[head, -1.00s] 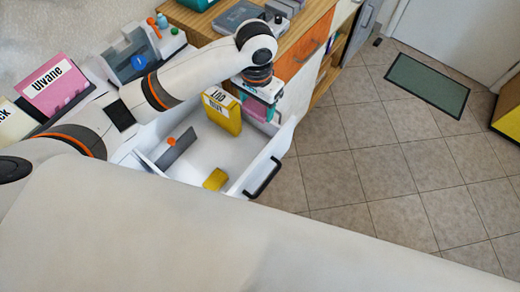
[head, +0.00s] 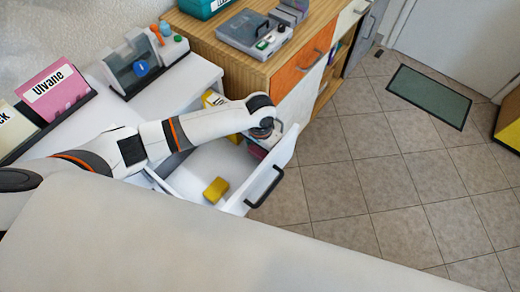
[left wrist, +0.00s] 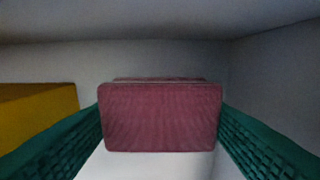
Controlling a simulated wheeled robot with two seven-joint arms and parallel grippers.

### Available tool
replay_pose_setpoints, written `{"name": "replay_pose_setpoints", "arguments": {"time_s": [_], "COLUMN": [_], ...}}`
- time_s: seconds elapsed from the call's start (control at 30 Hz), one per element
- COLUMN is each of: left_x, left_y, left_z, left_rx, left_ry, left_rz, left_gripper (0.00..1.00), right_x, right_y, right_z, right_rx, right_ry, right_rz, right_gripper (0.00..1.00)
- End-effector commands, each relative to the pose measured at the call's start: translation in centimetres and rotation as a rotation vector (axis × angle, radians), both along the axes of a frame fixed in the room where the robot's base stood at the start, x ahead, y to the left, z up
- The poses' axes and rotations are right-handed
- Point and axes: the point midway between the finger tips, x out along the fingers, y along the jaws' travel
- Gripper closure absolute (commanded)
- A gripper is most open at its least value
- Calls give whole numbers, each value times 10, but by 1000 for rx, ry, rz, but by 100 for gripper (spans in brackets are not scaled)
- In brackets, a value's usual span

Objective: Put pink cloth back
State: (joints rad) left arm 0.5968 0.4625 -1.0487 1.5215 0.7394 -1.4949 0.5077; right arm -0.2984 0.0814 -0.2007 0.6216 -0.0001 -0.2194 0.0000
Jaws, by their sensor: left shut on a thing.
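The pink cloth (left wrist: 160,117) is a folded, ribbed dark-pink block in the left wrist view. My left gripper (left wrist: 160,130) is shut on it, with a green finger on each side. In the head view my left gripper (head: 262,143) is low inside the open white drawer (head: 262,190), near its right back corner, and mostly hidden by my wrist and the drawer front. The wrist view shows pale drawer walls around the cloth. Whether the cloth touches the drawer floor I cannot tell. My right gripper is not in view.
A yellow sponge (head: 215,190) lies in the drawer. A yellow box (head: 212,98) stands at its back, partly behind my arm. A pink Ulvane folder (head: 58,90) is on the counter at left. A wooden cabinet (head: 235,60) stands behind.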

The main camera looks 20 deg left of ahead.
Motion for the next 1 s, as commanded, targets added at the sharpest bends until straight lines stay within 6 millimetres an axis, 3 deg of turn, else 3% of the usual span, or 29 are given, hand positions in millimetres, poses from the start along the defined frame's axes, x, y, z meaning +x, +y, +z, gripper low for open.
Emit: {"name": "replay_pose_setpoints", "arguments": {"time_s": [0.1,0.47,0.5,0.63,1.0], "left_x": [0,0,0,0,0], "left_y": [0,0,0,0,0], "left_z": [-10,-13,-13,-13,-6], "left_rx": [1,1,1,1,0], "left_ry": [0,0,-1,-1,-2], "left_rz": [-1,0,0,-1,-1], "left_gripper": [58,58,35,15,15], "right_x": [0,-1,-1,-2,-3], "right_y": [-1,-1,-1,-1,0], "right_z": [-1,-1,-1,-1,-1], "right_rx": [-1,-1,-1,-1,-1], "right_ry": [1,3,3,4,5], "right_rz": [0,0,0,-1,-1], "right_gripper": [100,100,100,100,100]}}
